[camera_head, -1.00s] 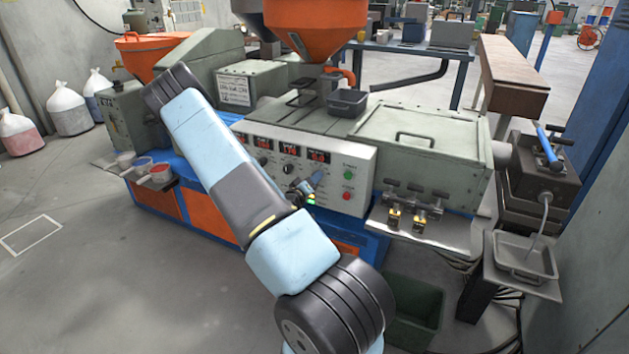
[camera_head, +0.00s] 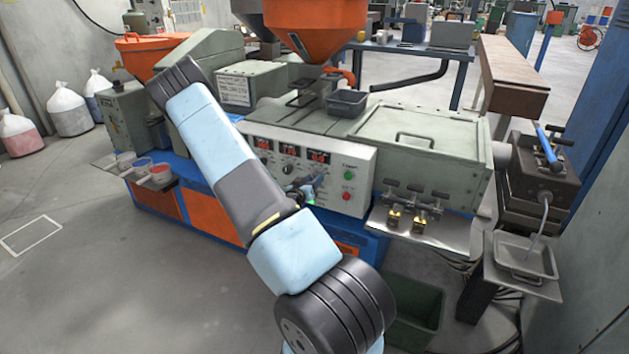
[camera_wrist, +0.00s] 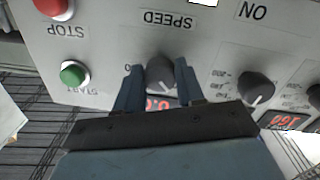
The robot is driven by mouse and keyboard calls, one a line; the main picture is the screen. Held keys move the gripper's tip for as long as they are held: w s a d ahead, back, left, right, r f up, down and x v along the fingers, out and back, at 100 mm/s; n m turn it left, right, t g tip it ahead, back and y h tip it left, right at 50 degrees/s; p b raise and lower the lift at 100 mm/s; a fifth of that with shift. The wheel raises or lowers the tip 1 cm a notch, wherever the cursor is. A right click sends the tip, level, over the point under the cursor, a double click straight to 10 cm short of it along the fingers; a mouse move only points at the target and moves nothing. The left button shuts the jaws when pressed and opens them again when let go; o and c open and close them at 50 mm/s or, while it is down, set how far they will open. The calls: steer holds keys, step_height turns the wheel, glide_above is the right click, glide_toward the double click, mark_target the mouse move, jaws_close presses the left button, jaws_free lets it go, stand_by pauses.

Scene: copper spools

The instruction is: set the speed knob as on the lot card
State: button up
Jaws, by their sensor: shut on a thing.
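In the wrist view the control panel appears upside down. The dark grey speed knob (camera_wrist: 161,75) sits below the printed word SPEED. My gripper (camera_wrist: 158,67) has one blue finger on each side of the knob and is shut on it. A red display behind the knob is partly hidden by my gripper. In the head view my gripper (camera_head: 308,188) is at the right part of the panel (camera_head: 361,165), and the knob cannot be made out there. A white printed card (camera_head: 234,91) is on the grey box above the panel; its print is too small to read surely.
A green START button (camera_wrist: 74,73) and a red STOP button (camera_wrist: 54,7) are left of my gripper in the wrist view. Another dark knob (camera_wrist: 257,88) is close on the right. A metal shelf with clamps (camera_head: 420,225) juts out right of the panel.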

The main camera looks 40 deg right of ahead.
steer(key=m, duration=0.6)
steer(key=shift+w+a+f+t+y, duration=0.1)
steer(key=shift+w+a+t+y, duration=0.2)
steer(key=shift+w, duration=0.1)
steer(key=m, duration=0.5)
steer(key=shift+w, duration=0.1)
steer(key=shift+r, duration=0.25)
steer(key=o, duration=1)
steer(key=shift+d, duration=0.1)
steer(key=shift+o, duration=0.2)
steer(key=shift+s+f+m, duration=0.1)
steer(key=shift+s+m, duration=0.1)
steer(key=shift+m, duration=0.1)
